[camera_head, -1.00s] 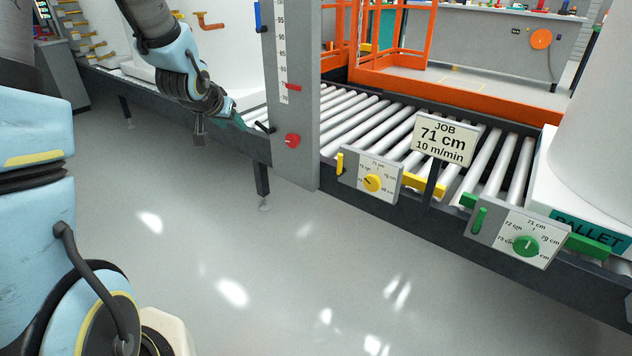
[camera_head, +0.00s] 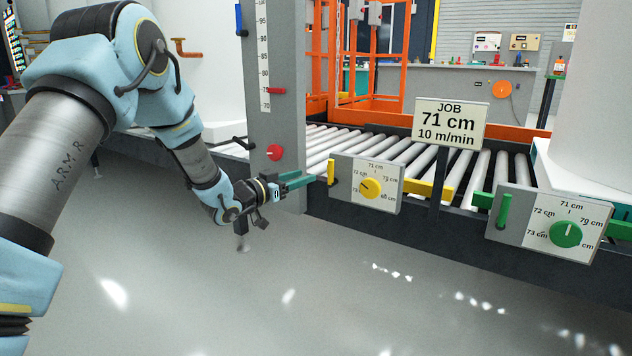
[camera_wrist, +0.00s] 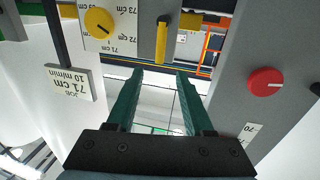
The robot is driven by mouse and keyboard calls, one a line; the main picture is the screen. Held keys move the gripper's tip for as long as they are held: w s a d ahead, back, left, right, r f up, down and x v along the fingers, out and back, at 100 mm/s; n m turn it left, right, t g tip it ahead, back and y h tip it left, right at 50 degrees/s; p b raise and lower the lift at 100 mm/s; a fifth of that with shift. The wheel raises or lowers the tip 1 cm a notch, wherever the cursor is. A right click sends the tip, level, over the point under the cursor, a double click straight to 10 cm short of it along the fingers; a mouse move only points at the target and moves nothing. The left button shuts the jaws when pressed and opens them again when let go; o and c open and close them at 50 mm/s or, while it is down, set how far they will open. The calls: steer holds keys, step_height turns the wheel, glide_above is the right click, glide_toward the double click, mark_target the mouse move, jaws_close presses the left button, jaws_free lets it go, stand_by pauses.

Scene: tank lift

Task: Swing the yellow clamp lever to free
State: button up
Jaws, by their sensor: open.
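The yellow clamp lever (camera_head: 331,173) is a short upright bar at the left end of a grey plate with a yellow dial (camera_head: 370,188). In the wrist view the lever (camera_wrist: 161,40) hangs upside down just beyond the fingertips, and the dial (camera_wrist: 98,22) lies to its left. My gripper (camera_head: 303,180) has teal fingers pointing right towards the lever, a short way to its left. In the wrist view my gripper (camera_wrist: 168,74) is open, with a gap between the fingers and nothing in it. No contact with the lever shows.
A grey post with a height scale (camera_head: 264,85) and a red knob (camera_head: 275,152) stands close behind my gripper. A green lever (camera_head: 503,211) and green dial (camera_head: 566,234) are to the right. A job sign (camera_head: 449,124) reads 71 cm. The floor in front is clear.

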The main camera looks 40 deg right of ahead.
mark_target(329, 167)
steer(key=d+b, duration=0.1)
steer(key=d, duration=0.2)
steer(key=d+b, duration=0.1)
steer(key=d, duration=0.3)
steer(key=d+b, duration=0.1)
steer(key=d, duration=0.2)
steer(key=shift+w+d, duration=0.3)
steer(key=shift+w, duration=0.05)
jaws_close()
stand_by(1.0)
